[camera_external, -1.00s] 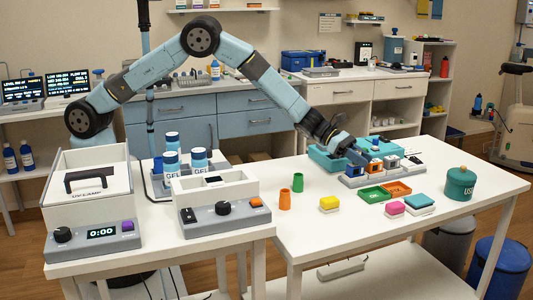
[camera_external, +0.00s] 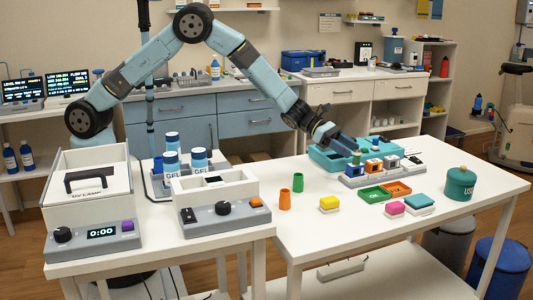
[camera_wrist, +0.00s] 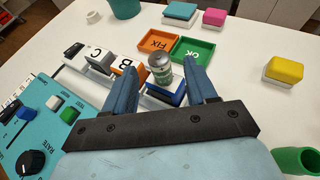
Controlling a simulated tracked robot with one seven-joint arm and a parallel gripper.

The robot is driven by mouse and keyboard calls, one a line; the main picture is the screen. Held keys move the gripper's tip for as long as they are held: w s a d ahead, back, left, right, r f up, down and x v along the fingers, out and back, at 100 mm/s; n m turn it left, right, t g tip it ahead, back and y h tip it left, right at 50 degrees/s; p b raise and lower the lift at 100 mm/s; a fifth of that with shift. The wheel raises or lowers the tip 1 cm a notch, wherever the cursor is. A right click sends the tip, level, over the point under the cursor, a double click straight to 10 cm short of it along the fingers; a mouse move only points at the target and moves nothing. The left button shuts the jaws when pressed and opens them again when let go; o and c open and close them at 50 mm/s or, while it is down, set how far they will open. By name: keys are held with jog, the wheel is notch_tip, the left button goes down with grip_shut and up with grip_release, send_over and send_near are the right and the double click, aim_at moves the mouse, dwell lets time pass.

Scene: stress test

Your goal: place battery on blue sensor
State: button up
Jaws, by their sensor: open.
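The battery (camera_wrist: 160,68), a grey-green cylinder, stands upright on the blue sensor (camera_wrist: 170,97) in the wrist view, between my open fingers and apart from the right one. My gripper (camera_wrist: 157,64) is open around or just above it. The fingers partly hide the sensor row. In the external view the battery (camera_external: 356,157) shows as a small green shape over the blue sensor (camera_external: 354,170), just below my gripper (camera_external: 353,147). The orange sensor (camera_external: 373,166), marked B in the wrist view, and a white one (camera_external: 391,162) stand beside it.
A teal panel (camera_wrist: 60,112) with switches and a knob lies left in the wrist view. Orange FIX (camera_wrist: 158,40) and green OK (camera_wrist: 193,48) trays lie beyond the sensors. Yellow (camera_external: 329,203) and pink (camera_external: 395,208) blocks and a teal canister (camera_external: 460,184) stand on the table.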

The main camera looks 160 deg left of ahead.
jog(key=v, duration=0.6)
jog(key=shift+s, duration=0.15)
jog(key=shift+d+r, duration=0.1)
